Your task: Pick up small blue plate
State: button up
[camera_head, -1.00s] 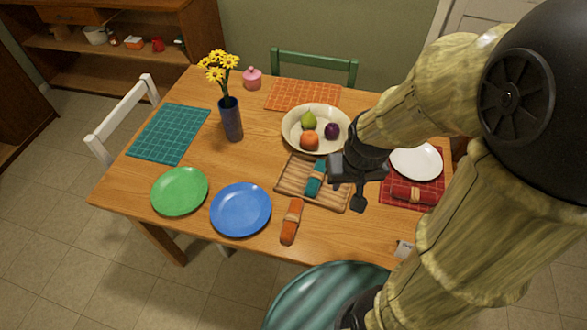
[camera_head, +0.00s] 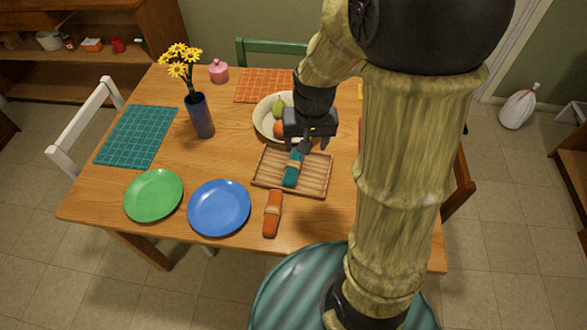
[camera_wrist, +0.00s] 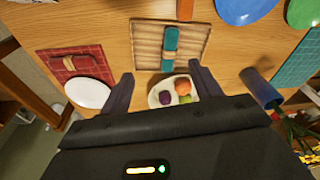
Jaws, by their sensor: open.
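The small blue plate (camera_head: 219,208) lies flat on the table near its front edge, right of a green plate (camera_head: 153,195). It also shows at the top of the wrist view, cut off by the edge (camera_wrist: 243,8). My gripper (camera_head: 304,146) is above the table by the fruit bowl and the ribbed wooden tray, to the right of and behind the blue plate. Its two fingers stand apart in the wrist view (camera_wrist: 158,88), with nothing held between them.
An orange rolled napkin (camera_head: 272,213) lies just right of the blue plate. The wooden tray (camera_head: 262,180) holds a teal napkin (camera_head: 293,168). The fruit bowl (camera_head: 262,119) and a blue vase of yellow flowers (camera_head: 201,116) stand farther back. Bare tabletop lies behind the plates.

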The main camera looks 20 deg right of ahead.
jog(key=w+f+m+g+b, duration=0.1)
jog(key=w+f, duration=0.4)
jog(key=w, duration=0.5)
jog(key=m+b, duration=0.1)
jog(key=m, duration=0.1)
jog(key=shift+w+f+m+g, duration=0.25)
jog(key=shift+w+m+g, duration=0.05)
jog(key=shift+w, duration=0.05)
jog(key=shift+d, duration=0.1)
send_over(293, 164)
jog(key=f, duration=1.2)
jog(key=shift+d+f, duration=0.1)
jog(key=shift+d, duration=0.1)
jog(key=shift+a+f, duration=0.15)
jog(key=shift+f, duration=2.45)
jog(key=c, duration=1.1)
